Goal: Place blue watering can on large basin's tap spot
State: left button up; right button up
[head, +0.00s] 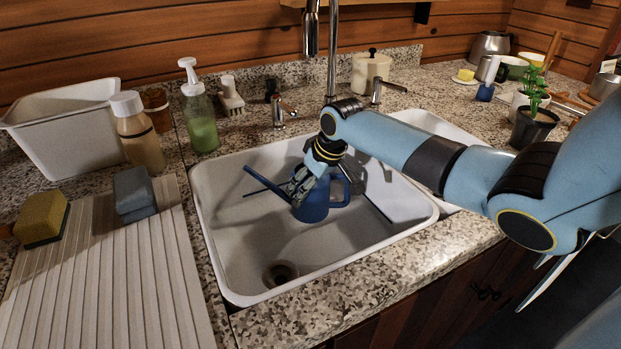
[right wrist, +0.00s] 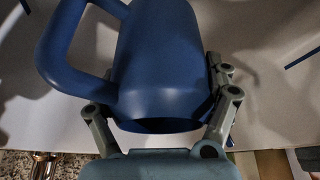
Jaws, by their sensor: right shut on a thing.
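The blue watering can (head: 314,208) is inside the large white basin (head: 225,245), toward its back half, with its spout pointing left. My right gripper (head: 302,188) reaches in from above and is shut on the can's body. In the right wrist view the can (right wrist: 160,70) sits between the two fingers of the gripper (right wrist: 160,118), with its handle loop to the left. I cannot tell whether the can touches the basin floor. The tall tap (head: 331,50) rises behind the basin. My left gripper is not in view.
A drain (head: 281,273) is at the basin's front left. A ribbed draining board (head: 110,270) with a yellow sponge (head: 42,217) and a grey-blue sponge (head: 134,193) lies to the left. A green soap bottle (head: 200,120) and small tap handles stand behind the basin. The basin's front is clear.

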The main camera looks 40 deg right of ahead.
jog(key=shift+f, duration=0.35)
dwell(0.4)
jog(key=o, duration=1.1)
jog(key=shift+o, duration=0.2)
jog(key=v, duration=1.2)
jog(key=shift+w, duration=0.1)
